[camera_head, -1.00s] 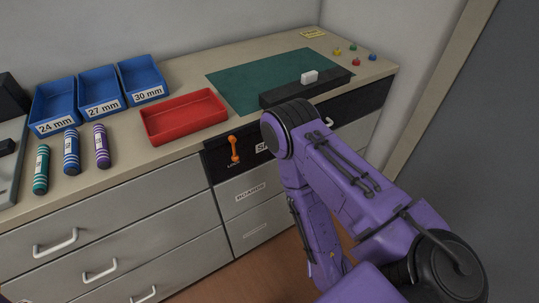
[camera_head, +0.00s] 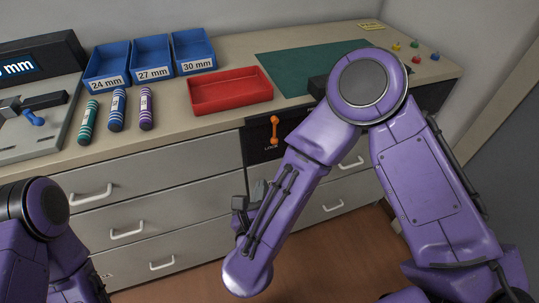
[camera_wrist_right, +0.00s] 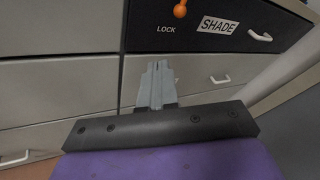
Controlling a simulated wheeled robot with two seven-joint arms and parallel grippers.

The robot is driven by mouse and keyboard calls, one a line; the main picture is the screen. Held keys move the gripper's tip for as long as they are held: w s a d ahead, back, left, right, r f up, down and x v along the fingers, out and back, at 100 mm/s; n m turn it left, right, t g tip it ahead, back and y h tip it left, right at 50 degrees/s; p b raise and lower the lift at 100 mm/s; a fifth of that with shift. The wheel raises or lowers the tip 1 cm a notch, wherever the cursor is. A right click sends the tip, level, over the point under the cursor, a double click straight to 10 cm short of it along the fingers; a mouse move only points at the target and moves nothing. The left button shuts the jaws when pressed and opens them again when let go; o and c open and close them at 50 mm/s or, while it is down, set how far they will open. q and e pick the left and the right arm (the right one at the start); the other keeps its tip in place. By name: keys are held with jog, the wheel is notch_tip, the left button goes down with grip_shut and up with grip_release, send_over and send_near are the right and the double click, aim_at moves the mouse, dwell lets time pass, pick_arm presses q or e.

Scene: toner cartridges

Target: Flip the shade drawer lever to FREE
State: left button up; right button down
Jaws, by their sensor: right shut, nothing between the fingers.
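The orange lever (camera_head: 275,130) stands roughly upright on the black front of the shade drawer (camera_head: 256,155), above the word LOCK. In the right wrist view, the lower end of the lever (camera_wrist_right: 180,9) shows at the top edge, beside the white SHADE label (camera_wrist_right: 217,27); its upper part is out of frame. My right gripper (camera_wrist_right: 159,68) is shut and empty, in front of the grey drawer below the shade drawer. In the head view my right gripper (camera_head: 250,196) is below the lever, apart from it, partly hidden by my forearm. My left gripper is out of view.
A red tray (camera_head: 230,106), blue bins (camera_head: 152,85) and striped cylinders (camera_head: 117,110) stand on the counter above. Drawer handles (camera_head: 91,195) stick out from the grey fronts. My right arm hides part of the green mat (camera_head: 300,65) and the shade drawer.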

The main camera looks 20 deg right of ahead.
aim_at(273, 143)
notch_tip(273, 143, up, 6)
jog(key=s+a+m+g+h, duration=0.1)
jog(key=s+a+m+h, duration=0.1)
jog(key=m, duration=0.8)
jog(key=shift+s, duration=0.35)
jog(key=p+x, duration=0.2)
jog(key=x, duration=1.2)
jog(key=shift+d, duration=0.1)
